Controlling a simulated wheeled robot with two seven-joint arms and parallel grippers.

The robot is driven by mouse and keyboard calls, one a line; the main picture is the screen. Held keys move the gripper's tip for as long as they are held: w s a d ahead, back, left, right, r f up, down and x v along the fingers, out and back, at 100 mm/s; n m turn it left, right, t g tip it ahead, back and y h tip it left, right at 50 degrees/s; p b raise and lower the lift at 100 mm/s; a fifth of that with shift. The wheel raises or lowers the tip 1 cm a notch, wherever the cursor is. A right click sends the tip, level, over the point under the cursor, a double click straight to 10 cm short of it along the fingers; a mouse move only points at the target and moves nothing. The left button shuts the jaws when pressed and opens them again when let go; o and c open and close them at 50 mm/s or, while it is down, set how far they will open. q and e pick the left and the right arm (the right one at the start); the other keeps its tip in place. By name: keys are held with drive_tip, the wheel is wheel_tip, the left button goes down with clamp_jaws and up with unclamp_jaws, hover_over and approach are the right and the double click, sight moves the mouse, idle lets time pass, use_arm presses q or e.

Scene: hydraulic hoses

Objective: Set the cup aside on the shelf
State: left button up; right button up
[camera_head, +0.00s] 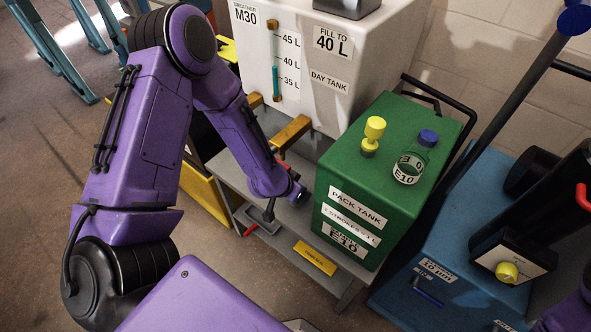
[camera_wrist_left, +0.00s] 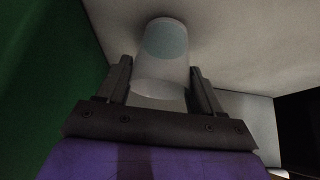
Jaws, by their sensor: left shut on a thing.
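The cup (camera_wrist_left: 163,45) is a pale, partly see-through cylinder with a grey-blue band, seen in the left wrist view. It stands between the two dark fingers of my left gripper (camera_wrist_left: 158,75), which is shut on it. In the head view my left forearm reaches down over the grey shelf (camera_head: 228,177) in front of the day tank. The cup cannot be made out there. Whether the cup touches the pale surface behind it is unclear. My right gripper is out of view.
The white day tank (camera_head: 300,55) stands behind. A blue machine (camera_head: 420,275) is at the right. A yellow label (camera_head: 315,258) marks the shelf front.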

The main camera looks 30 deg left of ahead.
use_arm(q)
drive_tip(key=shift+s+f, duration=0.1)
drive_tip(key=shift+f, duration=0.2)
drive_tip(key=o, duration=1)
drive_tip(key=shift+f, duration=0.1)
